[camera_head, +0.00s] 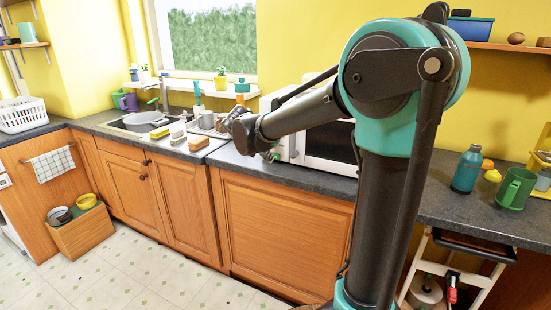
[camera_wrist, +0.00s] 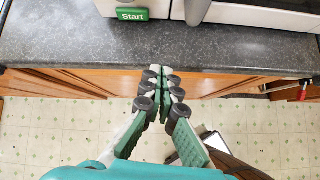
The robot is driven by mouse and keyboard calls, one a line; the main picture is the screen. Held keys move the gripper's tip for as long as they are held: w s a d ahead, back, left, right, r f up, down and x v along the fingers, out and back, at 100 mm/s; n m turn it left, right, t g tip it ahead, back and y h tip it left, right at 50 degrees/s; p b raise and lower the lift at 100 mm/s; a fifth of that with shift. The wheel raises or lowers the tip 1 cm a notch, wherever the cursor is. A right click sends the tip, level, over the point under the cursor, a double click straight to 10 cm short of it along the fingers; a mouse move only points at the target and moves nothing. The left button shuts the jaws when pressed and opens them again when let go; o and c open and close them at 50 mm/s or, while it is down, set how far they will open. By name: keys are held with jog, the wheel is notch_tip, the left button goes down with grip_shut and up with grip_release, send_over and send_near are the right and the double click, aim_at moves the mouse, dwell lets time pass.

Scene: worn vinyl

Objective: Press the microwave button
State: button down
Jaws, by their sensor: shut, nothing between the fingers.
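The white microwave (camera_head: 325,166) stands on the dark counter, partly hidden behind my arm in the head view. In the wrist view, its lower front (camera_wrist: 255,14) shows at the top edge. A green button marked "Start" (camera_wrist: 131,14) is on the microwave's front, at the upper left of the wrist view.
The grey speckled counter (camera_wrist: 230,50) is bare between the gripper and microwave. A sink (camera_head: 145,121), sponges and a cup sit to the left. A teal bottle (camera_head: 467,169) and green mug (camera_head: 516,188) stand at right. Wooden cabinets (camera_head: 270,230) are below.

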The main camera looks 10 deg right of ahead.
aim_at(274, 156)
jog(key=shift+w+a+r+n, duration=0.75)
jog(key=shift+w+a+n, duration=0.1)
jog(key=shift+a+n, duration=0.25)
jog(key=shift+d, duration=0.1)
jog(key=x, duration=1)
jog(key=shift+w+d, duration=0.2)
jog(key=shift+w, duration=0.15)
jog(key=shift+w+d, duration=0.6)
jog(key=shift+w, duration=0.3)
jog(key=shift+w+d+r, duration=0.1)
jog(key=shift+w+d, duration=0.2)
jog(key=shift+w, duration=0.25)
jog(key=shift+w+d, duration=0.1)
